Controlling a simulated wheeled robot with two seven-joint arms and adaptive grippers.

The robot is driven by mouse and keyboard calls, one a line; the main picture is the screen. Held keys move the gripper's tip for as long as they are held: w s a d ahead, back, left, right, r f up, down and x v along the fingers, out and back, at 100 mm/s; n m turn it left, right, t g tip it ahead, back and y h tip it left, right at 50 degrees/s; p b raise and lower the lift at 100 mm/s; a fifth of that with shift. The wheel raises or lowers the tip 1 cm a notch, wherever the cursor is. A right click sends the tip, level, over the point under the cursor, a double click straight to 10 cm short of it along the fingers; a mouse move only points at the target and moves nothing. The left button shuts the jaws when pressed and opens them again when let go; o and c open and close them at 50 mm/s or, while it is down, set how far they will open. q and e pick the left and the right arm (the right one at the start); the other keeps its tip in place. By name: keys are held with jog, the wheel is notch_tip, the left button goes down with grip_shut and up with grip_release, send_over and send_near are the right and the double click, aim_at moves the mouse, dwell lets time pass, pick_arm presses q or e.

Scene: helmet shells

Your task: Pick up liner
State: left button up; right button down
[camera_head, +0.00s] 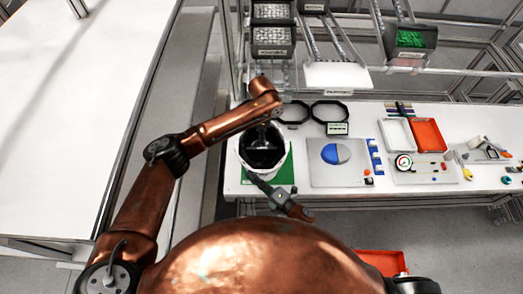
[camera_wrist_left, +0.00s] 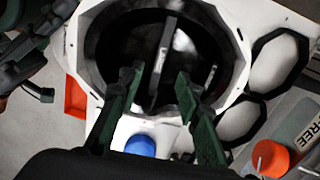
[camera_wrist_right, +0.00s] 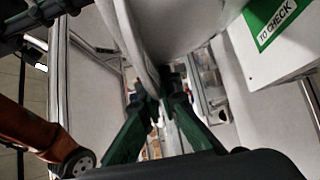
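A white helmet shell (camera_head: 243,162) sits over a green mat (camera_head: 283,177) at the left end of the bench. Its inside is filled with black, which looks like the liner (camera_head: 262,146); the black hollow also fills the left wrist view (camera_wrist_left: 120,45), with a dark bar across it. My left gripper (camera_wrist_left: 152,88) is open, its fingers over the near edge of the black hollow, and I see nothing held between them. In the head view it is mostly hidden by its arm. My right gripper (camera_wrist_right: 153,92) is closed on the white shell rim (camera_wrist_right: 141,50) at the front.
Two black octagonal rings (camera_head: 330,112) lie behind the shell. A grey board (camera_head: 322,175) with a blue and white disc stands to its right. Further right are a gauge board (camera_head: 425,175), a white tray (camera_head: 397,134) and a red tray (camera_head: 428,135). Bins (camera_head: 272,38) hang above.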

aim_at(262, 148)
pick_arm(q)
notch_tip(262, 148, down, 9)
jog(key=shift+r, duration=0.1)
dwell(0.4)
grip_shut()
dwell(0.4)
